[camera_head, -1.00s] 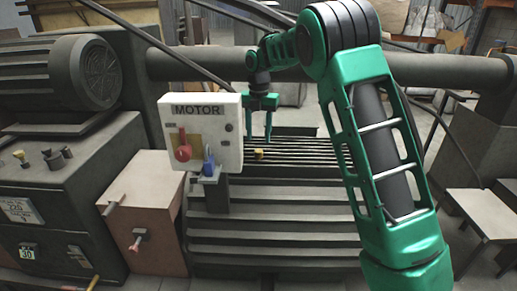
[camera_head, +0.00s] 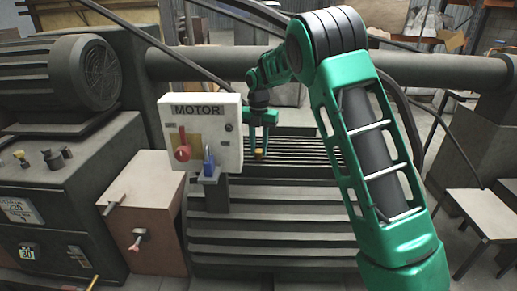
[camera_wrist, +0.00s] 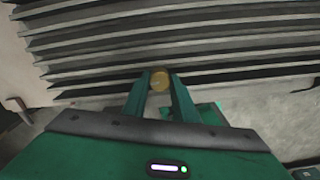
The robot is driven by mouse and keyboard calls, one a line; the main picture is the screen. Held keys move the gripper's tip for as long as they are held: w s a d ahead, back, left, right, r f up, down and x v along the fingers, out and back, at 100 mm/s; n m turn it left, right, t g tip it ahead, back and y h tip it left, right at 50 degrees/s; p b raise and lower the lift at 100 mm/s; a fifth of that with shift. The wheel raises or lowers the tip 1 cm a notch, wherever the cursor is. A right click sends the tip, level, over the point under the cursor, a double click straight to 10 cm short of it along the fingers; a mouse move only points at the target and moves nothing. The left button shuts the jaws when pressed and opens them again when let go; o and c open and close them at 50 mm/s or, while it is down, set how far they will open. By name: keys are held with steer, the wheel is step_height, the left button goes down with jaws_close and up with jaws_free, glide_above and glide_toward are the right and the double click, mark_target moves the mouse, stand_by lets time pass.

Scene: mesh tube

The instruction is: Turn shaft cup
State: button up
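In the wrist view the cup (camera_wrist: 160,80) shows end-on between my two fingertips. My gripper (camera_wrist: 160,84) is open, with one finger on each side of the cup. Whether the fingers touch it I cannot tell. In the head view my gripper (camera_head: 261,143) points down at the cup and partly hides it.
The MOTOR control box (camera_head: 203,133), with red and blue levers, stands close left of my gripper. A thick horizontal pipe (camera_head: 200,62) runs behind. The ribbed machine (camera_head: 290,222) fills the space below. A small table (camera_head: 480,208) stands at right.

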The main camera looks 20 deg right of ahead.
steer(key=shift+d, duration=0.1)
steer(key=shift+m, duration=0.3)
